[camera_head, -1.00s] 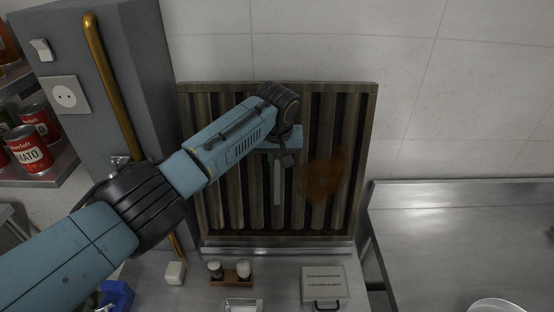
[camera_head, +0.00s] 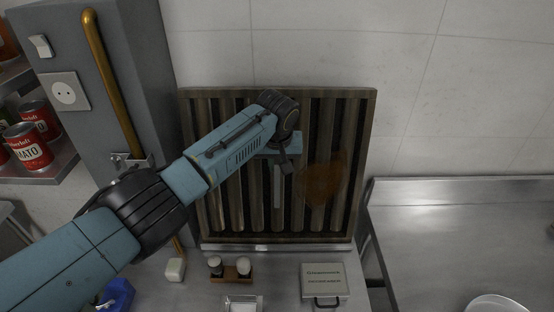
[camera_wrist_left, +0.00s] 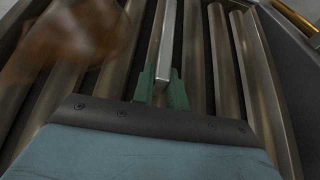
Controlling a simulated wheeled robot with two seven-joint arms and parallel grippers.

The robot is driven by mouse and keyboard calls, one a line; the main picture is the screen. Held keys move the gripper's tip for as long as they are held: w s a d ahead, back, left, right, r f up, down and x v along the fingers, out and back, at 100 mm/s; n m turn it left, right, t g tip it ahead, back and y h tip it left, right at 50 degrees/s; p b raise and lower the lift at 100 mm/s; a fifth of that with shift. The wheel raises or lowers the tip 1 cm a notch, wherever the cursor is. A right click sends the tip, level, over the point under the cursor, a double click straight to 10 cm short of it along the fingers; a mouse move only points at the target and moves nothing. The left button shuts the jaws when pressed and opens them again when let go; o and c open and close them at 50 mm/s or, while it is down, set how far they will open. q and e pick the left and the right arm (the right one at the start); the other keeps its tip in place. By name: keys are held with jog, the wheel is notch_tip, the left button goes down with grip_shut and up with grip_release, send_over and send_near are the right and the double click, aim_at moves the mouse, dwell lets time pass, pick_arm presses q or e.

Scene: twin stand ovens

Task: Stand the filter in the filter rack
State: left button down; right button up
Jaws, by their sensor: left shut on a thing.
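The filter (camera_head: 230,185) is a large baffle panel with a dark frame, vertical metal slats and a brown stain. It stands nearly upright in front of the tiled wall. My left gripper (camera_head: 282,165) is at its middle, shut on its pale vertical handle (camera_head: 277,190). In the left wrist view the green fingertips (camera_wrist_left: 162,90) sit either side of the handle (camera_wrist_left: 166,45). A silver rail (camera_head: 300,247) runs along the filter's bottom edge and may be the filter rack; whether the filter rests in it I cannot tell. My right gripper is not in view.
A shaker stand (camera_head: 238,273), a white block (camera_head: 175,269) and a lidded box (camera_head: 324,282) stand on the counter before the filter. A grey column with a brass pipe (camera_head: 112,90) is at left. The steel table (camera_head: 460,235) at right is mostly clear.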

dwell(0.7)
pick_arm(q)
jog(key=shift+d+p, duration=0.1)
jog(key=shift+p, duration=0.35)
jog(key=c, duration=1.3)
grip_release()
jog(key=shift+f, duration=0.1)
jog(key=shift+s+f, duration=0.15)
jog(key=shift+f, duration=0.1)
jog(key=b+v, duration=0.1)
jog(key=v, duration=1.2)
jog(key=shift+r, duration=0.35)
